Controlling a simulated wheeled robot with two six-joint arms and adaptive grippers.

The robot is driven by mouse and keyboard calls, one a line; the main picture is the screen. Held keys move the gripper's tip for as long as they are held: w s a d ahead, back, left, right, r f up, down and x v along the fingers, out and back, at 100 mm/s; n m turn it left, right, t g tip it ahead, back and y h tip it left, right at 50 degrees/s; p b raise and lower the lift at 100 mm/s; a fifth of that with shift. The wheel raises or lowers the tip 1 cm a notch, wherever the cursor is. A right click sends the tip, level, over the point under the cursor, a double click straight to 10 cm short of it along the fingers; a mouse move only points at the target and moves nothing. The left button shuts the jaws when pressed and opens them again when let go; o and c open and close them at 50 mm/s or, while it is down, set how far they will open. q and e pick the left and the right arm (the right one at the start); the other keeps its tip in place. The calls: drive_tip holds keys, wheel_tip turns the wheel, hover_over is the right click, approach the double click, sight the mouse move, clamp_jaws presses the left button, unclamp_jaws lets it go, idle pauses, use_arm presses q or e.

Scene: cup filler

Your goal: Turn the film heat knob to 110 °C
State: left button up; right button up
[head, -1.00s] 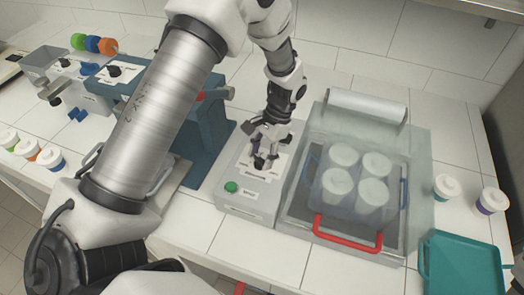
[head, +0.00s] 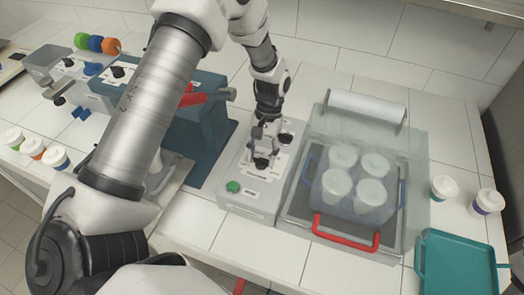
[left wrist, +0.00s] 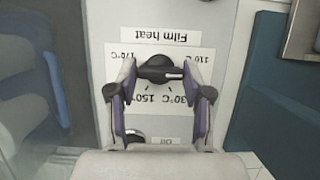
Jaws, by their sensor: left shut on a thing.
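The film heat knob (left wrist: 160,73) is black with a white mark towards its right end in the left wrist view. Its scale plate (left wrist: 146,104) appears upside down there, with 110 °C at upper right, 130 °C lower right, 150 °C lower left and 170 °C upper left. The white mark points roughly right, between 110 and 130 °C. My left gripper (left wrist: 160,68) is shut on the knob, one fingertip at each end. In the head view the left gripper (head: 264,153) points down at the knob (head: 261,163) on the grey control box (head: 252,205). My right gripper is not in view.
A green button (head: 233,187) is at the box's front. To the right stands the sealer tray with a red handle (head: 346,235) and several lidded cups (head: 340,157). A blue-grey machine (head: 205,135) stands close on the left. A teal tray (head: 460,265) lies at lower right.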

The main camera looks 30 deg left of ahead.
use_arm(q)
drive_tip(key=shift+s+f, duration=0.1)
drive_tip(key=o, duration=1.2)
drive_tip(key=shift+c, duration=0.2)
drive_tip(key=v, duration=1.2)
